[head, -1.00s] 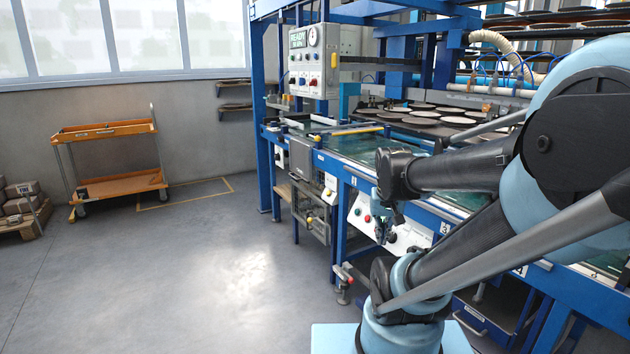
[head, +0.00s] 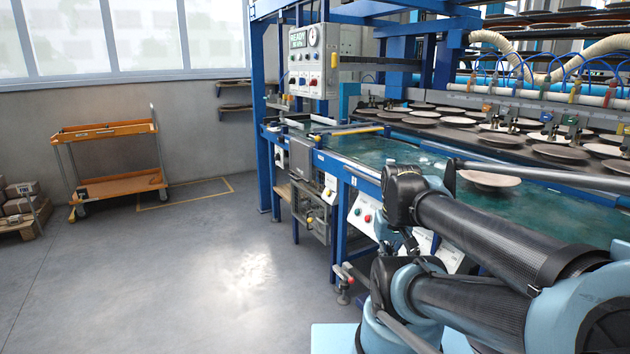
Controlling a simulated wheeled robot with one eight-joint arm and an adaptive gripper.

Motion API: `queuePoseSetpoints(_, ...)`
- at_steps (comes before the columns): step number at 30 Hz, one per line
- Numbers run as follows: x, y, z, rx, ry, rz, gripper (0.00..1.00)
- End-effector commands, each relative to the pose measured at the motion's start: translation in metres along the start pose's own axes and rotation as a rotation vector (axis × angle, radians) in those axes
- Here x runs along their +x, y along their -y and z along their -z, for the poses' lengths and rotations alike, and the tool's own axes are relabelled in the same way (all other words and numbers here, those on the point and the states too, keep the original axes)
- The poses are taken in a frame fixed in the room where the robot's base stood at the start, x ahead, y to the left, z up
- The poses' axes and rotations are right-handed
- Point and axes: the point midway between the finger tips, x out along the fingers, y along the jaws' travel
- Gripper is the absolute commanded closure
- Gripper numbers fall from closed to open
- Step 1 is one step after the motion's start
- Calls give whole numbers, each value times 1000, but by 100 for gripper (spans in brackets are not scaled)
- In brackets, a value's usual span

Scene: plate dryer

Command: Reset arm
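My arm fills the lower right of the head view, folded low in front of the plate dryer (head: 347,172). Its dark upper link runs from the right edge to a black wrist joint (head: 404,195). My gripper (head: 409,243) seems to hang just below that wrist, small and dark against a white control panel. Its fingers are too small and partly hidden to tell open from shut, and I see nothing clearly held in it. A single pale plate (head: 488,179) lies on the green belt (head: 385,150), behind the arm.
Rows of plates (head: 459,121) sit on the dark bed behind the belt. A control box (head: 314,62) with a "READY" display hangs above. An orange cart (head: 108,130) stands by the wall, and boxes on a pallet (head: 22,200) stand far left. The floor between is clear.

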Motion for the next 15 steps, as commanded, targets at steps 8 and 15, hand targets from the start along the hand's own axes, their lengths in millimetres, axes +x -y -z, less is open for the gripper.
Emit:
queuePoseSetpoints(8,6,0,8,0,12,0,100)
queuePoseSetpoints(15,6,0,8,0,12,0,100)
